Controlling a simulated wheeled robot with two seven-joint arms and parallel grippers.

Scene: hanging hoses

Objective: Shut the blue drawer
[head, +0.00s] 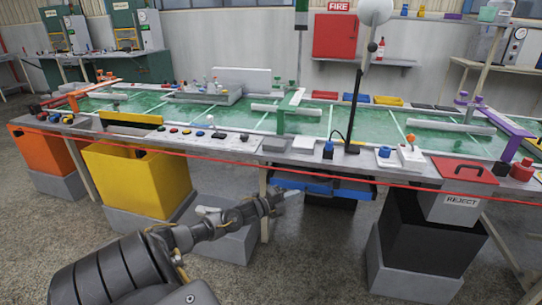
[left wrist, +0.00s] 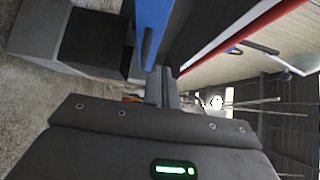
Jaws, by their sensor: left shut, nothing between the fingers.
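The blue drawer (head: 335,191) sits under the middle of the long table. Its blue front stands out from below the table edge, and a dark strip shows behind it, so it looks partly open. My left gripper (head: 284,197) is shut and empty, at the left end of the drawer front. My right gripper is not in view.
A red cord (head: 215,156) runs along the table's front edge. A yellow bin (head: 135,180) and an orange bin (head: 45,150) stand on the left. A grey reject bin (head: 455,207) stands on the right. The floor in front is free.

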